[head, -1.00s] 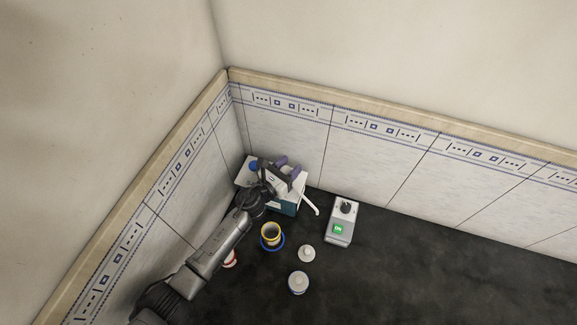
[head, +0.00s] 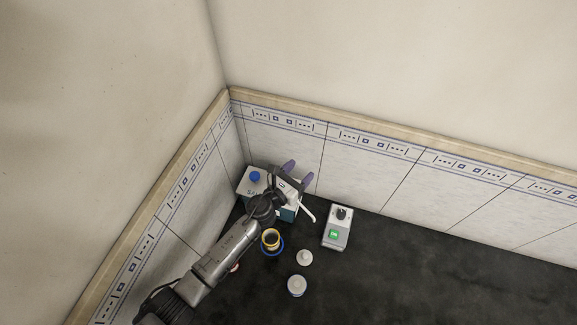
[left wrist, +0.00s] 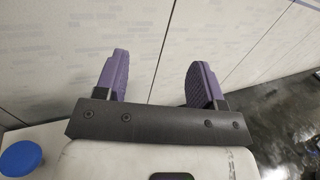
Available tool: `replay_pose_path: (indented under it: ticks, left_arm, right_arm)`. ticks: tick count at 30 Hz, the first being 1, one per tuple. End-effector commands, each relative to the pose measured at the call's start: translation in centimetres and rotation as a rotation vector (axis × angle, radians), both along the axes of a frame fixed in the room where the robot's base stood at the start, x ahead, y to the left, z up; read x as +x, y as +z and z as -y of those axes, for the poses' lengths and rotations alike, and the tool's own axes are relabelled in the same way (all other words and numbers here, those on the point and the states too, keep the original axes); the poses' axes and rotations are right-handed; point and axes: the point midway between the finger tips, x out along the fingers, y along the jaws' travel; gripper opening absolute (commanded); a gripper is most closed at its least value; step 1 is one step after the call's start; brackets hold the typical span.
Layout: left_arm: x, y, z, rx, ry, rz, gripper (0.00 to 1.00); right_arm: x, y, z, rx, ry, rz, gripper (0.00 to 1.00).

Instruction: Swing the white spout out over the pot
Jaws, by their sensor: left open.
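The white spout (head: 307,212) reaches from the right side of the white and blue box (head: 245,185) and slopes down to the lower right. Its tip is clear of the pot (head: 271,240), a yellow-rimmed vessel with a dark inside on a blue base, lower left of the spout. My left gripper (head: 297,172) is over the box's right part, its purple fingers apart and pointing toward the tiled wall. In the left wrist view the gripper (left wrist: 158,80) is open with nothing between the fingers. The spout cannot be made out there. The right gripper is out of view.
A blue cap (head: 255,177) tops the box. A grey device (head: 337,228) with a knob and green display stands to the right. A pale knob-like piece (head: 305,258) and a white jar (head: 297,285) stand in front. The dark bench at right is clear.

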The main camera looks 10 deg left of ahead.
Motion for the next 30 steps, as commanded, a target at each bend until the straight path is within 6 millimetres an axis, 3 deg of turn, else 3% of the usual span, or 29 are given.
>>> replay_pose_path:
  ticks: [1, 3, 12, 19, 30]
  left_arm:
    - [-0.5, 1.3, 1.0, -0.003, -0.002, 0.001, 0.63]
    - [-1.0, 2.0, 2.2, -0.001, -0.001, 0.000, 0.63]
    - [-2.6, 4.0, 5.7, -0.001, 0.000, -0.001, 0.63]
    - [-3.1, 4.6, 6.8, 0.001, 0.000, 0.001, 0.63]
    - [-3.2, 4.6, 7.0, 0.000, 0.001, 0.001, 0.61]
  right_arm:
    - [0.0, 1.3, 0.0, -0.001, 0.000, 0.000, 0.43]
    - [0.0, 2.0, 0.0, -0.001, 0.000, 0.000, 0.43]
    - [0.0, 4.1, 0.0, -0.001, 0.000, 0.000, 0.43]
    - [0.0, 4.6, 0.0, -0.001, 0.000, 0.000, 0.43]
    - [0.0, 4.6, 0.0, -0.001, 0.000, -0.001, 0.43]
